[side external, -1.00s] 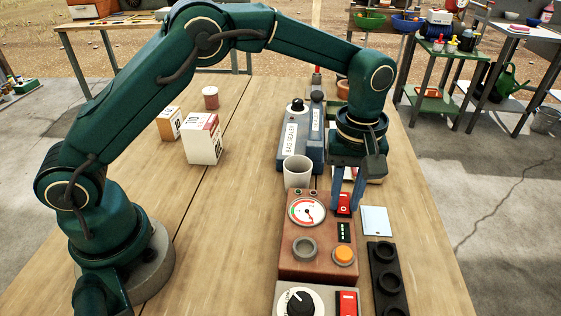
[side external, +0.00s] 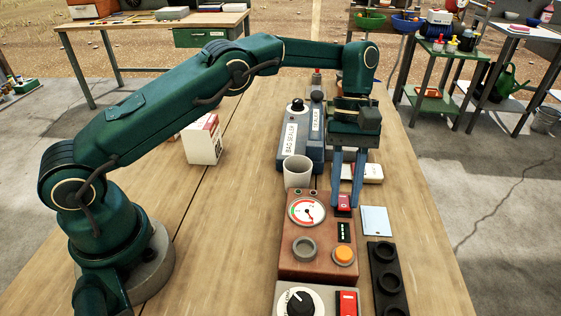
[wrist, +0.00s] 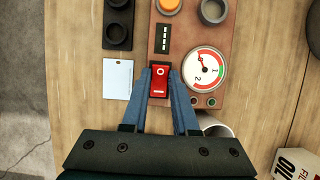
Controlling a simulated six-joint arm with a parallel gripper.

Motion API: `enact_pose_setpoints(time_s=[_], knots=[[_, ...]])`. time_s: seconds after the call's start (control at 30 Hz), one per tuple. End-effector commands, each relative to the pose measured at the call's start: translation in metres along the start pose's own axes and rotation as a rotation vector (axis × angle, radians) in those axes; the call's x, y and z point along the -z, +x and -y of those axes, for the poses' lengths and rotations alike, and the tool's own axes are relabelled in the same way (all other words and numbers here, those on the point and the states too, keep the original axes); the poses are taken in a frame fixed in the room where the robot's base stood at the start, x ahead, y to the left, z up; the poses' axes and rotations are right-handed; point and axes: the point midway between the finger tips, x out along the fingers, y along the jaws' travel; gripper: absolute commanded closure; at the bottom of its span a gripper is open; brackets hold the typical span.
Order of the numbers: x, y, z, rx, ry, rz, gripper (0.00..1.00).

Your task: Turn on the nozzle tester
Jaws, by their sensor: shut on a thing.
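The nozzle tester appears to be the brown box (side external: 290,262) with a round gauge (side external: 306,211), a grey knob (side external: 304,249) and an orange button (side external: 344,255). Its red rocker switch (side external: 344,202) sits at the box's far right corner, and also shows in the wrist view (wrist: 159,84) with pale marks on its face. My gripper (side external: 347,206) points down over that corner, its blue fingers shut on the switch, one at each side. In the wrist view my gripper (wrist: 160,71) brackets the switch closely. I cannot tell which half of the rocker is pressed in.
A white cup (side external: 297,172) stands against the box's far side, near my fingers. The bag sealer (side external: 298,145) is behind it. A pale blue card (side external: 375,220) and a black holder (side external: 386,272) lie to the right. Another device with a red switch (side external: 347,303) is nearer. The left tabletop is mostly clear.

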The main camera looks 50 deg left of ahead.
Motion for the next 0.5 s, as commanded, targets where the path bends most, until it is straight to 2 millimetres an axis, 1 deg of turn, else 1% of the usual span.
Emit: enact_pose_setpoints(time_s=[0.07,0.1,0.13,0.17,0.5], knots=[[0.0003,-0.0004,0.0001,-0.001,-0.001,-0.001,1.00],[0.0003,-0.0004,0.0001,-0.001,-0.001,-0.001,0.57],[0.0003,-0.0004,0.0001,0.000,-0.001,-0.001,0.46],[0.0003,-0.0004,0.0001,0.000,-0.001,-0.001,0.43],[-0.0003,-0.0003,0.0000,0.001,0.000,-0.006,0.43]])
